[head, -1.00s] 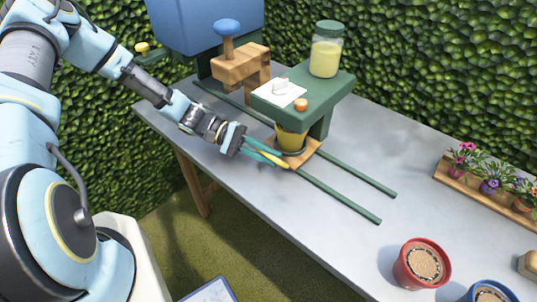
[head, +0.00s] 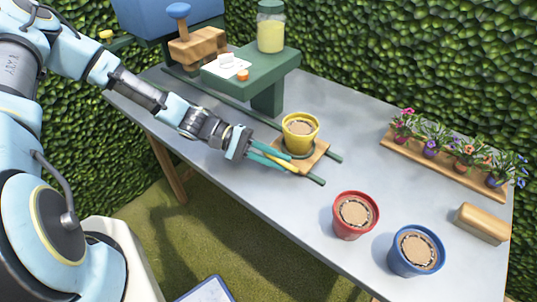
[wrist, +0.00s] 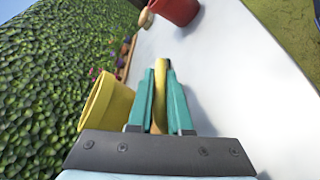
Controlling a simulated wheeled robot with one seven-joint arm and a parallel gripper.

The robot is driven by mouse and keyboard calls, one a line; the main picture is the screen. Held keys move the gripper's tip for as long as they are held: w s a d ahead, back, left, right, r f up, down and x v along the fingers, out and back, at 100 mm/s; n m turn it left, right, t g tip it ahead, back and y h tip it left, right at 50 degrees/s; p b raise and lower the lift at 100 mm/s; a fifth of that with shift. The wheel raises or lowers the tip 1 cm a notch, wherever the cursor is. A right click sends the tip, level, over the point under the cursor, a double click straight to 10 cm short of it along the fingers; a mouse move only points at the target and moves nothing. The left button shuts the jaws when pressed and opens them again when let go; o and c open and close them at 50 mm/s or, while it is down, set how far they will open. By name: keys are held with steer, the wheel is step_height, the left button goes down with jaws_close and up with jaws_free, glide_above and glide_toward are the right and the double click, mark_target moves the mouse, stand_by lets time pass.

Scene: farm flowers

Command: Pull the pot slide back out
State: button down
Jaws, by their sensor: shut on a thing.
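The pot slide (head: 314,159) is a wooden board on green rails, close to their front-right ends. A yellow pot (head: 301,140) filled with brown soil stands upright on it, clear of the green stand (head: 250,75). My gripper (head: 288,163) is shut on the slide's yellow handle (head: 289,168) at the board's left side. In the wrist view the handle (wrist: 159,95) lies between the teal fingers, with the yellow pot (wrist: 103,108) just left of them. The far side of the board is hidden behind the pot.
A red pot (head: 355,215) and a blue pot (head: 416,250) stand to the right on the grey table. A wooden tray (head: 440,165) of several flowers and a wooden block (head: 482,224) lie farther right. A cream-filled jar (head: 271,30) stands on the green stand.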

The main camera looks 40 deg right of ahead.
mark_target(283, 164)
steer(key=shift+s+d, duration=0.2)
steer(key=shift+s, duration=0.75)
steer(key=shift+s+d, duration=0.2)
steer(key=shift+s, duration=0.7)
steer(key=c, duration=0.8)
jaws_free()
steer(key=shift+c, duration=0.2)
steer(key=b+v, duration=0.3)
steer(key=v, duration=0.7)
steer(key=shift+w+a, duration=0.15)
steer(key=shift+w, duration=0.2)
